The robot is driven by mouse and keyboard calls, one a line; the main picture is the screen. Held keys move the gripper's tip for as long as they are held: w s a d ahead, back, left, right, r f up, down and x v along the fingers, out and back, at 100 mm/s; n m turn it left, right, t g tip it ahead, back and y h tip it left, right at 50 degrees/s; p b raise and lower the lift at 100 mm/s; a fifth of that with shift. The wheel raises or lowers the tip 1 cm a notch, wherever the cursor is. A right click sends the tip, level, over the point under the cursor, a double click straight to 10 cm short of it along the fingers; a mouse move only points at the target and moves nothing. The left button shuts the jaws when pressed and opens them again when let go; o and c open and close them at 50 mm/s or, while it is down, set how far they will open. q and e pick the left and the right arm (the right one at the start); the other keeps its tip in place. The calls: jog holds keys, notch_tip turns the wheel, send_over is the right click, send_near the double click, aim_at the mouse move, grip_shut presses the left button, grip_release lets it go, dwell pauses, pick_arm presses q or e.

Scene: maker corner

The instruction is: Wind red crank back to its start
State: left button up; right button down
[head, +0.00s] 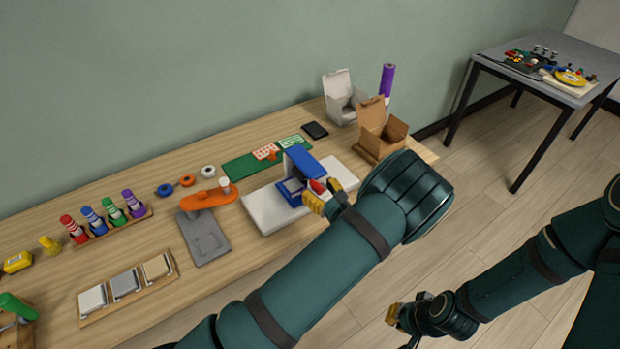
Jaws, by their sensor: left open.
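A blue device with a raised lid (303,163) stands on a white board (268,214) on the workbench. A small red part (317,186), which looks like the crank, shows at the device's right side, right by my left gripper. My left gripper (323,203) is open, its yellow fingertips close around or beside the red part; I cannot tell whether they touch it. The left arm and hand hide part of the board and of the crank. My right gripper (396,318) hangs low over the floor, away from the bench; its jaw opening is unclear.
An orange tool (209,197) on a grey plate and a green mat (240,166) lie left of the board. An open cardboard box (380,138), a white box (341,100) and a purple roll (387,79) stand at the bench's right end. A grey table (563,50) stands far right.

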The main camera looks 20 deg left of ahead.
pick_arm(q)
jog(key=shift+x, duration=0.9)
pick_arm(e)
jog(key=shift+w+a, duration=0.3)
jog(key=shift+w, duration=0.15)
pick_arm(q)
grip_shut()
jog(key=shift+r, duration=0.1)
jog(key=shift+d+r, duration=0.1)
pick_arm(e)
jog(key=shift+r, duration=0.15)
